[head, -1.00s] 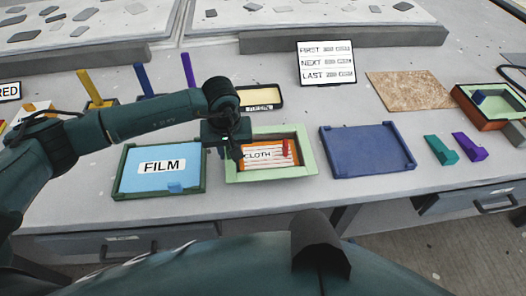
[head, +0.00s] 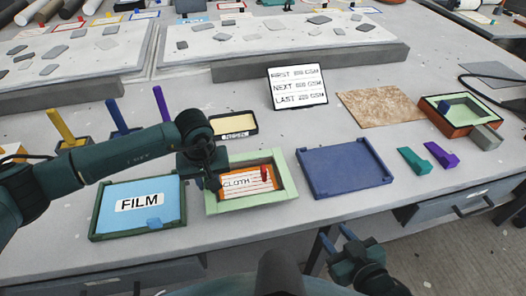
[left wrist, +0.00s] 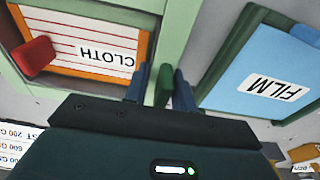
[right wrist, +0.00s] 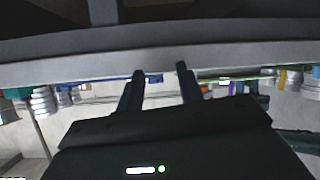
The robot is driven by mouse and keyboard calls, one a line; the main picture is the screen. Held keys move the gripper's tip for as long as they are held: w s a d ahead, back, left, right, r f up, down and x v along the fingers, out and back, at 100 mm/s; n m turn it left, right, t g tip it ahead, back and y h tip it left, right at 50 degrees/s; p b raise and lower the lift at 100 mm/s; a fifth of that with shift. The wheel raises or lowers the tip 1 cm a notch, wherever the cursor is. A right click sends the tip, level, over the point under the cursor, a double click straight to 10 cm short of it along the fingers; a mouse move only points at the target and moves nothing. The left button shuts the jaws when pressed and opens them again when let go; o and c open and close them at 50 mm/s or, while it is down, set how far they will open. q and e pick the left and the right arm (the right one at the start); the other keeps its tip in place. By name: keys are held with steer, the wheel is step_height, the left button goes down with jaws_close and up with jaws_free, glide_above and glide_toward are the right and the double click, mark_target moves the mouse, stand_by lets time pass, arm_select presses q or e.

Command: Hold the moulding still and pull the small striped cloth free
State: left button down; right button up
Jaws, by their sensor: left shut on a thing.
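The striped cloth (head: 250,185), white with orange-red lines and labelled CLOTH, lies on an orange surface inside the light green moulding frame (head: 284,181). A red tab (head: 264,174) stands at its right side. In the left wrist view the cloth (left wrist: 90,28) and red tab (left wrist: 34,56) show upside down. My left gripper (head: 207,182) is at the frame's left edge. In the left wrist view its fingers (left wrist: 161,78) are shut on a green grip piece (left wrist: 165,86) beside the frame. My right gripper (head: 337,236) is open and empty in front of the table edge; its fingers (right wrist: 159,70) stand apart.
A dark green tray with blue FILM (head: 138,204) stands left of the frame, and an empty blue tray (head: 345,167) right. Teal (head: 414,160) and purple (head: 440,154) blocks lie farther right. A sign (head: 297,87) stands behind. The table edge lies between my right gripper and the frame.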

mark_target(264, 168)
steer(key=w+r+n, duration=0.1)
steer(key=w+r, duration=0.1)
steer(key=w, duration=0.1)
steer(key=w+r+n, duration=0.1)
steer(key=w+r, duration=0.1)
steer(key=w+d+r+n+t+y, duration=0.1)
steer(key=w+r, duration=0.1)
steer(key=w, duration=0.1)
steer(key=shift+w+d, duration=0.1)
steer(key=shift+w, duration=0.2)
steer(key=w+a+m+g, duration=0.1)
steer(key=a, duration=0.1)
steer(key=w+a+m+g+h, duration=0.1)
steer(key=w+a+g, duration=0.1)
steer(key=w+a+r+m+g, duration=0.1)
steer(key=w+a, duration=0.1)
steer(key=shift+a+r, duration=0.1)
steer(key=shift+a, duration=0.05)
steer(key=shift+w+a+r+m+g+h, duration=0.25)
steer(key=shift+a+r+m+g+h, duration=0.65)
steer(key=shift+r+g, duration=0.25)
steer(key=s+a+r+g+h, duration=0.2)
steer(key=a+r+g, duration=0.2)
steer(key=a+r, duration=0.4)
steer(key=shift+m, duration=0.4)
steer(key=x, duration=0.8)
steer(key=a+x, duration=0.1)
steer(key=x, duration=0.4)
jaws_close()
steer(key=shift+r, duration=0.2)
